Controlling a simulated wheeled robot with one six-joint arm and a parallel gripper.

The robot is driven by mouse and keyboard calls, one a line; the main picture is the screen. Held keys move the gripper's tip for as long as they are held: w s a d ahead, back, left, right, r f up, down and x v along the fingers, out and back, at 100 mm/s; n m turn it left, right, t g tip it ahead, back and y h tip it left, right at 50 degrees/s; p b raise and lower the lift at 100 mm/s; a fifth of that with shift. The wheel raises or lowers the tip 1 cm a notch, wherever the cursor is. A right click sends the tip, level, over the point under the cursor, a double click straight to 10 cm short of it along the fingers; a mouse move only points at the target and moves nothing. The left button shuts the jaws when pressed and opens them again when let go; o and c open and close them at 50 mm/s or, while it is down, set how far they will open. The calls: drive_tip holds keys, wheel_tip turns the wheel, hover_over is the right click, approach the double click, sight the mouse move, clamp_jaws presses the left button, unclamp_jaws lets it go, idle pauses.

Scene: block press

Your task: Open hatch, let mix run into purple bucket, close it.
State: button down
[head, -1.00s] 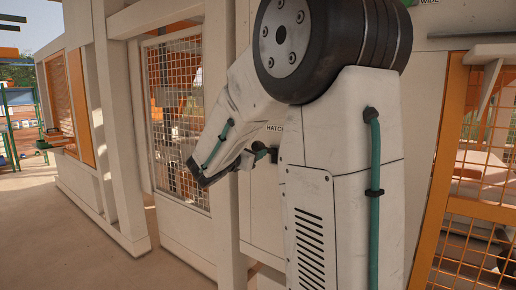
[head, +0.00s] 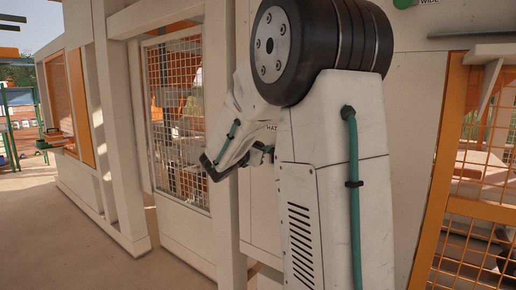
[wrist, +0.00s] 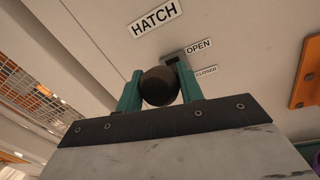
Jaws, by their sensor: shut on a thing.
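My gripper (wrist: 159,72) has two green fingers, one on each side of a dark round knob (wrist: 160,88), and is shut on it. The knob sits in front of a dark slot (wrist: 176,57) in a pale panel, beside the OPEN label. The HATCH label (wrist: 156,18) is above, and the CLOSED label (wrist: 206,71) is right of and below OPEN. In the head view my arm covers most of the knob and hatch area. A purple sliver (wrist: 317,160) shows at the wrist view's right edge; I cannot tell if it is the bucket. No mix is visible.
An orange bracket (wrist: 306,72) stands out on the right in the wrist view. In the head view, mesh panels (head: 178,110) and pale posts (head: 118,130) stand left of my arm, with an orange mesh frame (head: 437,180) on the right. The floor at left is clear.

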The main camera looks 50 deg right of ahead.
wheel_tip(320, 180, down, 11)
drive_tip(key=h, duration=0.3)
drive_tip(key=shift+r+t, duration=0.15)
drive_tip(key=shift+t, duration=0.15)
idle(0.3)
idle(0.4)
drive_tip(key=c, duration=0.9)
unclamp_jaws()
drive_tip(key=shift+d, duration=0.1)
drive_tip(key=v, duration=0.8)
